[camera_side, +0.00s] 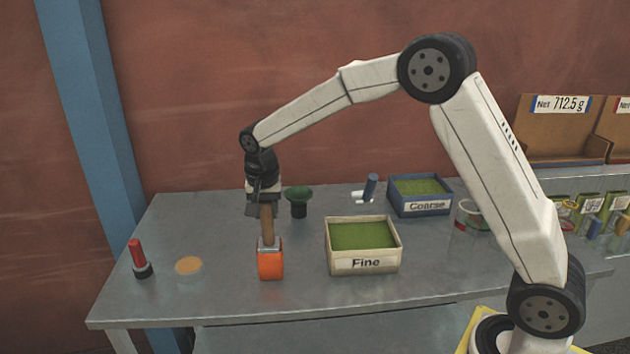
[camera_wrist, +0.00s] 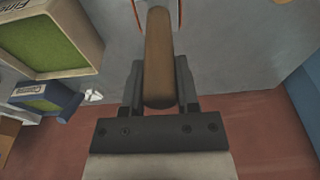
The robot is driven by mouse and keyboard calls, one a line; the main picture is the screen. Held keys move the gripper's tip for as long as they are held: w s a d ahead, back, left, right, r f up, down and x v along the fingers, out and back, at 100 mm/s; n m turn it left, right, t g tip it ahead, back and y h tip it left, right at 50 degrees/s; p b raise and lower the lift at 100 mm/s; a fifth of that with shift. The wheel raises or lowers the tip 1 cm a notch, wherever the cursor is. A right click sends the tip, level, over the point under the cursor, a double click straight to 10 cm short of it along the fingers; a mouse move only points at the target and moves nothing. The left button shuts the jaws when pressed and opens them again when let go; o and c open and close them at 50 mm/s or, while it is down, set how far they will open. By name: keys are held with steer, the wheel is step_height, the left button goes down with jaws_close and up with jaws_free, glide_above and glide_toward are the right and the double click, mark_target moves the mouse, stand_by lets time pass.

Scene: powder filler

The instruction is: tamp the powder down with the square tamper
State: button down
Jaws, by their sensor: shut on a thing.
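My gripper (camera_side: 265,208) points down and is shut on the wooden handle of an orange-ended tool (camera_side: 270,263). The handle (camera_wrist: 158,55) also shows between the fingers (camera_wrist: 160,88) in the wrist view. The orange end hangs low by the table's front; I cannot tell if it touches. A red-handled tool with a dark base (camera_side: 138,258) stands upright at the left. A blue-handled tool with a pale base (camera_side: 370,187) leans at the back. I cannot tell which of these is the square tamper. A small clear dish with tan powder (camera_side: 188,267) sits left of my gripper.
The Fine box (camera_side: 363,264) with green powder stands just right of the held tool. The Coarse box (camera_side: 420,207) is behind it. A dark green funnel (camera_side: 298,199) stands behind my gripper. The front left table (camera_side: 215,300) is clear.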

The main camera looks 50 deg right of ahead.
mark_target(268, 228)
stand_by(0.5)
steer(key=shift+f, duration=2.5)
steer(key=shift+r, duration=0.15)
steer(key=shift+r, duration=2.4)
steer(key=shift+f, duration=0.1)
steer(key=shift+f, duration=2.45)
steer(key=shift+r, duration=0.1)
steer(key=shift+r, duration=2.45)
steer(key=shift+f, duration=0.2)
